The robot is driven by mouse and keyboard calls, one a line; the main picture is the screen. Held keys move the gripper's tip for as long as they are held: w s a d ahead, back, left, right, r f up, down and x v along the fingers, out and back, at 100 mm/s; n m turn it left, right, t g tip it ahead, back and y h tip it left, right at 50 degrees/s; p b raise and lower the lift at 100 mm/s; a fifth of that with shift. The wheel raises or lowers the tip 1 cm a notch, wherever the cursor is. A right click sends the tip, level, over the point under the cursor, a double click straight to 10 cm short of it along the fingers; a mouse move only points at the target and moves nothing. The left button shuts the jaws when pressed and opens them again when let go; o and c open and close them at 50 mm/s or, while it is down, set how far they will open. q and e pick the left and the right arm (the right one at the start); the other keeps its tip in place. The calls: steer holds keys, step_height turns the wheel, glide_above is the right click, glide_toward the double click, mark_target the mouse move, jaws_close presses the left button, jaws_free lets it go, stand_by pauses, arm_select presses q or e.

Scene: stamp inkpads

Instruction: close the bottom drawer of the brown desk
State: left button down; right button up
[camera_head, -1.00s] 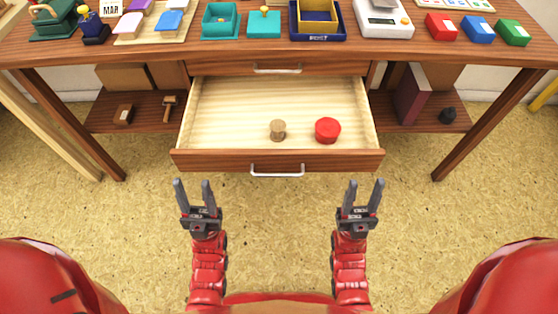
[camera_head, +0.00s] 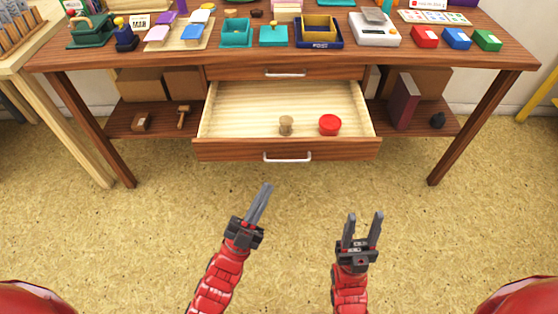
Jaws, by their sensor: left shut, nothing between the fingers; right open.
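The brown desk (camera_head: 130,57) stands ahead, with its bottom drawer (camera_head: 240,150) pulled out toward me. The drawer has a white bar handle (camera_head: 287,158) on its front. Inside lie a small tan spool-shaped piece (camera_head: 286,125) and a round red piece (camera_head: 330,125). My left gripper (camera_head: 266,188) is shut and empty, its fingers together, in front of and below the drawer front, left of the handle and apart from it. My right gripper (camera_head: 363,216) is open and empty, lower right of the handle, with nothing between its fingers.
The upper drawer (camera_head: 240,73) is shut. Side shelves hold a wooden stamp (camera_head: 184,116), a small box (camera_head: 141,122), a maroon book (camera_head: 404,102) and a dark object (camera_head: 438,120). Inkpads and stamps cover the desktop. A light wooden table (camera_head: 40,70) stands left. The floor ahead is clear.

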arm_select(q)
steer(key=w+d+f+m+g+y, duration=0.1)
steer(key=w+d+f+m+g, duration=0.15)
steer(key=d+f+g, duration=0.4)
steer(key=t+y, duration=0.4)
steer(key=y, duration=1.2)
glide_toward(281, 144)
steer(key=shift+m, duration=0.45)
steer(key=w, duration=0.7)
steer(key=shift+d+r, duration=0.1)
steer(key=shift+d, duration=0.05)
